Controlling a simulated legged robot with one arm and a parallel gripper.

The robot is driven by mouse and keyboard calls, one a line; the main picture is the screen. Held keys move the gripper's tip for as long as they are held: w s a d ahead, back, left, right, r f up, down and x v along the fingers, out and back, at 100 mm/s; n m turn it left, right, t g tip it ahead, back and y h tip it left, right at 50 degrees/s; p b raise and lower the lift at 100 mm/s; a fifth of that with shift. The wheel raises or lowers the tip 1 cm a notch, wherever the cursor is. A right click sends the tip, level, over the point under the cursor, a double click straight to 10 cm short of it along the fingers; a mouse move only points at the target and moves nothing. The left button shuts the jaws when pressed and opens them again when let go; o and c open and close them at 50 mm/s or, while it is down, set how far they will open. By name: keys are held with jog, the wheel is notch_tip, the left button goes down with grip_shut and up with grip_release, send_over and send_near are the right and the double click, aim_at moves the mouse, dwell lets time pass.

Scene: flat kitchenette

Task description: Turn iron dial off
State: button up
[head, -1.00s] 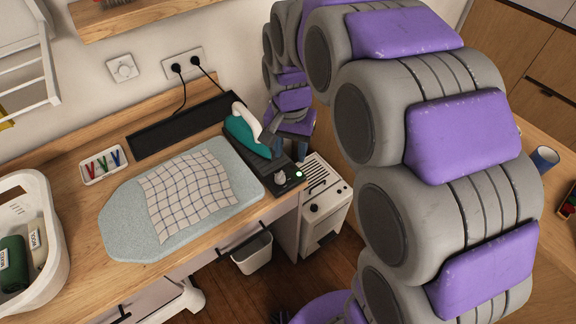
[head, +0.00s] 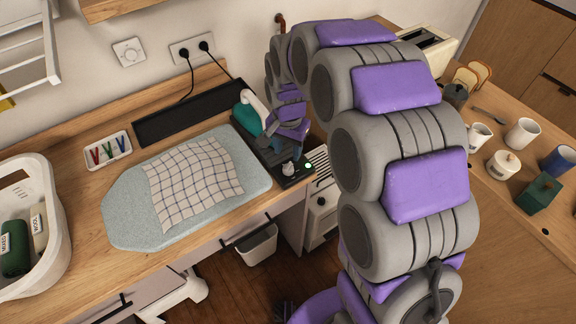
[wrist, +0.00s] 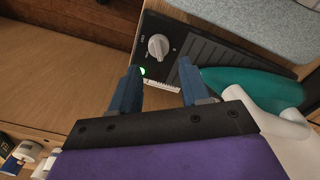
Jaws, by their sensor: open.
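The iron dial (wrist: 158,46) is a pale round knob on the black iron base (wrist: 180,42). A green light glows beside it in the wrist view. In the head view the dial (head: 288,168) sits at the base's near right end. The teal and white iron (head: 250,114) rests on the base behind it; in the wrist view the iron (wrist: 250,88) is at the right. My gripper (wrist: 160,78) is open and empty, its blue fingers close to the dial but apart from it. In the head view my arm partly hides the iron and base.
A pale blue ironing pad (head: 120,205) with a checked cloth (head: 195,180) lies left of the base. A tray of colored pegs (head: 108,151) and a white basket (head: 55,235) are farther left. Mugs (head: 522,133) stand on the right counter.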

aim_at(288, 165)
notch_tip(288, 165, down, 7)
jog(key=shift+f+b, duration=0.1)
jog(key=shift+b, duration=0.6)
jog(key=c, duration=0.8)
